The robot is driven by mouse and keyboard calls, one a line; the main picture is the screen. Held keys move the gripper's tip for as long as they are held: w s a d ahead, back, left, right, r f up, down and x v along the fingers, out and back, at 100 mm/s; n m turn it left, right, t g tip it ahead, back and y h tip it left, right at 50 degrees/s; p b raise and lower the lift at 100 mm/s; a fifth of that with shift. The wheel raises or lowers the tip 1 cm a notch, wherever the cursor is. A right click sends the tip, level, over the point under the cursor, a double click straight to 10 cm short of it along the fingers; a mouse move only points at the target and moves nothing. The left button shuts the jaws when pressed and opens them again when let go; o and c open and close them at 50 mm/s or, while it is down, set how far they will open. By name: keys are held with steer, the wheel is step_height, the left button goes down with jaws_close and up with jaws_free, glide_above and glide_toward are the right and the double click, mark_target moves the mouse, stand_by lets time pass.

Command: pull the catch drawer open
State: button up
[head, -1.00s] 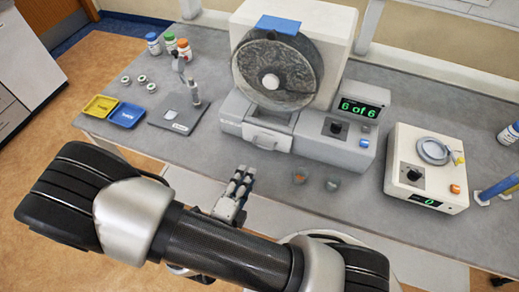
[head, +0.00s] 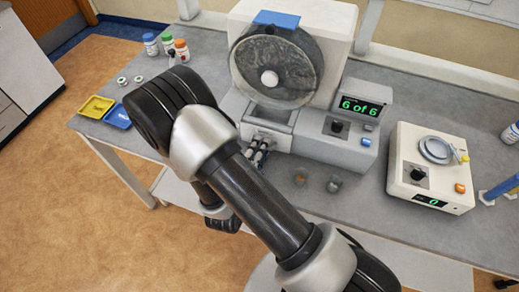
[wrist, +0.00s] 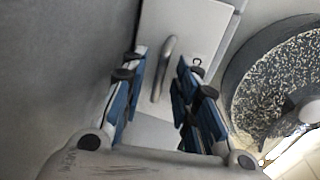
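The catch drawer (head: 283,141) is at the base of the drum machine, below the drum. Its pale front panel (wrist: 197,28) and curved bar handle (wrist: 165,68) show in the wrist view. My gripper (head: 260,147) is right at the drawer front in the head view and hides part of it. In the wrist view my gripper (wrist: 157,78) is open, with one blue-padded finger on each side of the handle and visible gaps between. The drawer looks shut.
The round drum (head: 272,68) stands above the drawer; its display (head: 361,107) reads "6 of 6". Two small round pieces, orange (head: 300,177) and grey (head: 333,184), are on the bench to the right. A cream instrument (head: 430,168) stands further right.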

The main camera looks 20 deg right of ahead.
steer(key=shift+c, duration=0.5)
jaws_close()
